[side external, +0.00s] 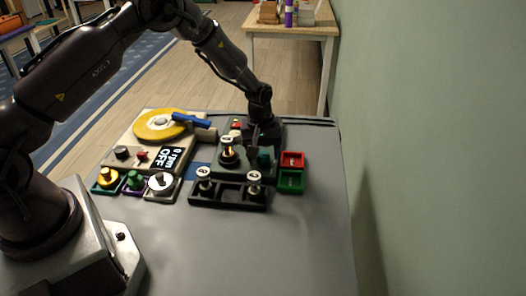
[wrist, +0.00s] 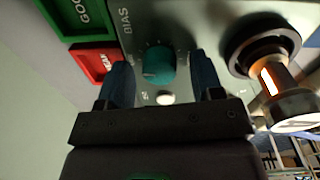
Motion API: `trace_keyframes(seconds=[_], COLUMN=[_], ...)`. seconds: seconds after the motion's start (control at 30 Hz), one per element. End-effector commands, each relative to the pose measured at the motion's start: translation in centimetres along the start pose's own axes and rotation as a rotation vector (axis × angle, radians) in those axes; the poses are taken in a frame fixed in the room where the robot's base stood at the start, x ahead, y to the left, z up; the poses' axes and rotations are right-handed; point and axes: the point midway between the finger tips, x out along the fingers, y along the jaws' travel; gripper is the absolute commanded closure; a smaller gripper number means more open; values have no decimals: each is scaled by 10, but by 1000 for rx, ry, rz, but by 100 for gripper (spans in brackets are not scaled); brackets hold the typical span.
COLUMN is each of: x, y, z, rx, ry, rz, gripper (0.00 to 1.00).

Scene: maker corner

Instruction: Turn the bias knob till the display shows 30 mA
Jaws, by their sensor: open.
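The teal bias knob (wrist: 158,64) sits on a grey-green tester panel (wrist: 185,17) under the label BIAS in the wrist view. My gripper (wrist: 163,75) is open, with one dark blue finger on each side of the knob; gaps show between fingers and knob. In the side view the knob (side external: 263,157) shows below my gripper (side external: 256,138). I see no readable mA figure in either view. A black display (side external: 172,157) in the side view reads OFF, with what looks like 0 rpm.
A glowing tube (wrist: 270,82) stands in a socket close to my gripper. A red tray (side external: 292,160) and a green tray (side external: 291,181) lie right of the tester. A black rack (side external: 228,206) with two tubes is in front. A yellow disc (side external: 150,124) is at left; the near table is clear.

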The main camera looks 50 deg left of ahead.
Motion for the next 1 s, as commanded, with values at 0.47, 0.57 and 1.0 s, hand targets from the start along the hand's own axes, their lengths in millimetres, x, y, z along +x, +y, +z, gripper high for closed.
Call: trace_keyframes(seconds=[0.47,0.57,1.0], x=[0,0,-1], y=[0,0,1], z=[0,0,0], rx=[15,41,355], ry=[-1,-2,-21], rz=[0,0,1], gripper=[89,89,89])
